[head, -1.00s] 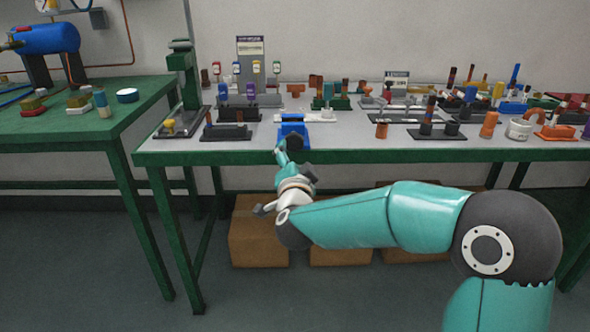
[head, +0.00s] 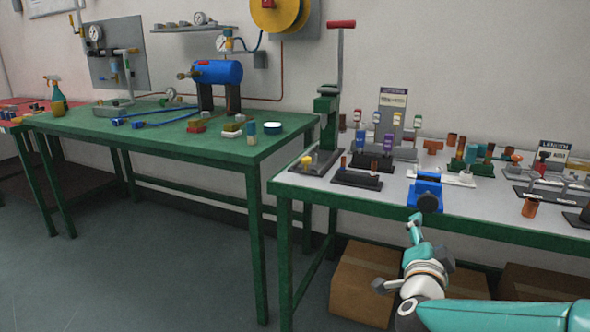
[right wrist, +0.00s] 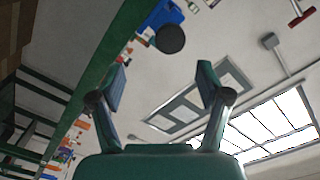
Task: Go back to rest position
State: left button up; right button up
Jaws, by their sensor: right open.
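My right gripper (head: 415,222) is in front of the right table's near edge, just below the blue vise (head: 426,190). In the right wrist view the gripper (right wrist: 160,85) has its two fingers spread wide, with nothing between them. The blue vise (right wrist: 165,15) with its dark round knob shows beyond the fingers there, apart from them. My right arm comes in from the lower right of the head view. My left gripper is not in view.
The right table (head: 300,188) carries several fittings, stands and a red-handled press (head: 328,105). The left green table (head: 150,140) holds a blue tank (head: 218,72) and hoses. Cardboard boxes (head: 362,285) sit under the right table. The floor (head: 150,270) at left is clear.

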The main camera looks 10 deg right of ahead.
jog(key=s+a+f+n+g+y, duration=0.1)
jog(key=a+f+n+g+y, duration=0.15)
jog(key=f, duration=1.35)
jog(key=s+a+f+n+g+y, duration=0.2)
jog(key=a+f+n+y, duration=0.15)
jog(key=f, duration=1.15)
jog(key=s+a+f+n+g+y, duration=0.2)
jog(key=s+a+f, duration=0.2)
jog(key=s+f, duration=0.15)
jog(key=s+a+f+n+g+y, duration=0.2)
jog(key=s+a+f, duration=0.2)
jog(key=f, duration=0.3)
jog(key=s+a+f+n+g+y+p, duration=0.1)
jog(key=s+a+n+g+y, duration=0.2)
jog(key=s, duration=0.4)
jog(key=s+a+f+n+g+p, duration=0.1)
jog(key=s+a+f+g, duration=0.15)
jog(key=s+a, duration=0.35)
notch_tip(320, 180, up, 28)
jog(key=s+d+p, duration=0.1)
jog(key=p, duration=2.6)
jog(key=shift+d+r, duration=0.15)
jog(key=shift+r, duration=0.05)
